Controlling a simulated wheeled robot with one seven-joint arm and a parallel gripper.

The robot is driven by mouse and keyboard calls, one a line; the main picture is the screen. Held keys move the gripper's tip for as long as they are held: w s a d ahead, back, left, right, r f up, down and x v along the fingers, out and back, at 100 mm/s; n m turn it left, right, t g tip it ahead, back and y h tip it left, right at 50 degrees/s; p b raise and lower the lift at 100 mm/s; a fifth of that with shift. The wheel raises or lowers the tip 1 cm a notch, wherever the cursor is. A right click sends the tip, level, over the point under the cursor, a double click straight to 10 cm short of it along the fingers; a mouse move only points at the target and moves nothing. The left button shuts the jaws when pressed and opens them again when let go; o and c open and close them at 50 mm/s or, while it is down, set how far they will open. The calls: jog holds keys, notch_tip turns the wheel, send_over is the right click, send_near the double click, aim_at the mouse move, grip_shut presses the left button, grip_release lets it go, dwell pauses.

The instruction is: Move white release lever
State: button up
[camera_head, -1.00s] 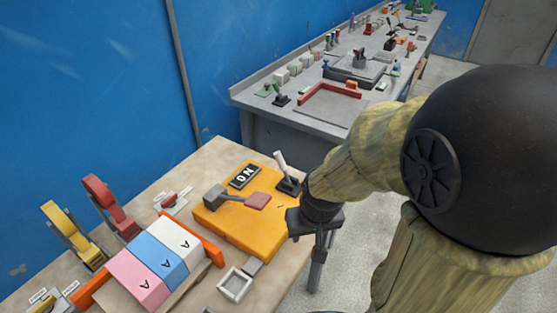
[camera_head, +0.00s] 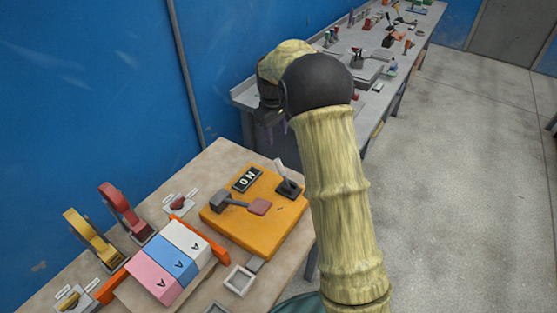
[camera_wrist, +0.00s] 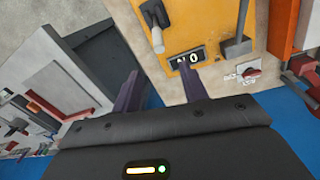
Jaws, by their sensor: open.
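The white release lever (camera_head: 280,168) stands tilted on a dark base at the far right corner of the orange panel (camera_head: 235,222). In the head view my gripper (camera_head: 272,118) is partly hidden by my arm and hangs beyond the panel, near the far bench.
Pink, blue and white blocks (camera_head: 172,264) and red (camera_head: 122,205) and yellow (camera_head: 85,235) curved handles stand at left. A grey bench (camera_head: 245,92) with many parts stands behind. Floor at right is clear.

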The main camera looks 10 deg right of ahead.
aim_at(278, 167)
jog(key=shift+w+a+r, duration=0.1)
jog(key=shift+w+r, duration=0.1)
jog(key=shift+w, duration=0.25)
jog(key=shift+f, duration=0.15)
jog(key=f+p, duration=0.1)
jog(key=f, duration=0.4)
jog(key=d+f+p, duration=0.1)
jog(key=f, duration=0.5)
jog(key=f+p, duration=0.1)
jog(key=f, duration=0.5)
jog(key=shift+w+d+p, duration=0.15)
jog(key=shift+w+p, duration=0.2)
jog(key=shift+w, duration=0.05)
grip_shut()
